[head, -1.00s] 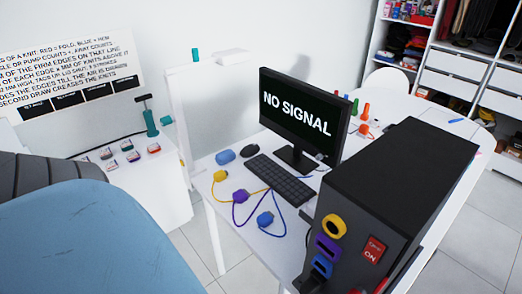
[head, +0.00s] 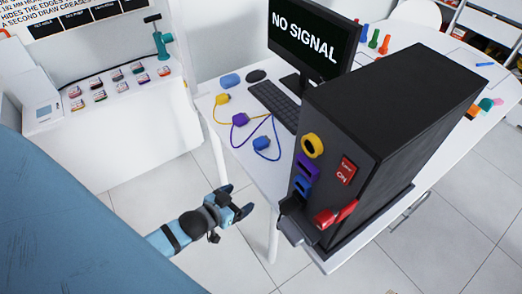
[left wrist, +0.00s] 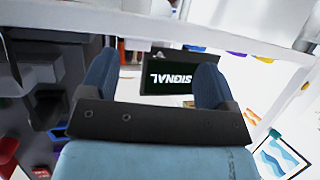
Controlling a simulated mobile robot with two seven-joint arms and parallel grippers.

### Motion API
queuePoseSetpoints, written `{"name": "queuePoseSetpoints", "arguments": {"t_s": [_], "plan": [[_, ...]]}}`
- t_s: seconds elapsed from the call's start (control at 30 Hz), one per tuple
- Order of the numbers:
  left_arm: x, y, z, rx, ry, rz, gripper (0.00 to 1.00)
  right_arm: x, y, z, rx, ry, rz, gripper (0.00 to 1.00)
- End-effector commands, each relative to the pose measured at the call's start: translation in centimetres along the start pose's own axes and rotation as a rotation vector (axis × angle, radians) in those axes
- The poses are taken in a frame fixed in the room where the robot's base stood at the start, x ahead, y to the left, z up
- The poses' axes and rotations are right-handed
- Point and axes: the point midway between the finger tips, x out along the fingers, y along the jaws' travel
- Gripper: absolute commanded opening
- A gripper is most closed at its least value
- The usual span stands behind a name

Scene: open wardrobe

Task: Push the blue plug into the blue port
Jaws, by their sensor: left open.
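The blue plug (head: 262,143) lies on the white table (head: 205,103) near its front edge, with a blue cable looping from it. The blue port (head: 302,187) is on the front of the black computer tower (head: 395,110), below the purple port (head: 306,167) and yellow port (head: 312,145). My left gripper (head: 238,200) is open and empty in front of the table edge, left of the tower and apart from plug and port. In the left wrist view its two fingers (left wrist: 152,82) are spread with nothing between them. My right gripper is not seen.
A yellow plug (head: 222,98) and purple plug (head: 240,119) with cables lie behind the blue plug. The keyboard (head: 275,105) and monitor (head: 312,37) stand farther back. A red switch (head: 346,171) and a red piece (head: 335,213) are on the tower front. Open floor lies left.

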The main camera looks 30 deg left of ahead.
Motion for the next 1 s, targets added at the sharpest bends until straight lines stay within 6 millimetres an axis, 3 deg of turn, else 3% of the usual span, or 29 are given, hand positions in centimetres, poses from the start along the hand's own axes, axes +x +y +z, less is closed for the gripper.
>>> {"name": "queuePoseSetpoints", "arguments": {"t_s": [0.03, 0.1, 0.2, 0.3, 0.43, 0.7, 1.0], "plan": [[1.8, -2.9, 0.6, 0.018, 0.056, -0.003, 0.82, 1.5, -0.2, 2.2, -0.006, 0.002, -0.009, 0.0], [3.0, -5.9, -0.8, 0.019, 0.126, 0.001, 0.82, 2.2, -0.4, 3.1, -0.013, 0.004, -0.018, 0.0], [3.9, -8.9, -2.7, 0.022, 0.199, 0.014, 0.82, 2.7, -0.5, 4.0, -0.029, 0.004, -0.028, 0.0], [4.5, -10.3, -4.1, 0.019, 0.238, 0.025, 0.82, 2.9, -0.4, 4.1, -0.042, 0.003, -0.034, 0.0], [6.0, -10.7, -5.2, 0.017, 0.251, 0.028, 0.82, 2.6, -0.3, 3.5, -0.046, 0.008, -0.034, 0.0], [10.9, -10.5, -6.5, 0.016, 0.248, 0.027, 0.82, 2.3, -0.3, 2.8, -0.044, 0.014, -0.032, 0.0], [13.2, -10.3, -7.0, 0.017, 0.246, 0.027, 0.82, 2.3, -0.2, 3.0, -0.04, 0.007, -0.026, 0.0]]}}
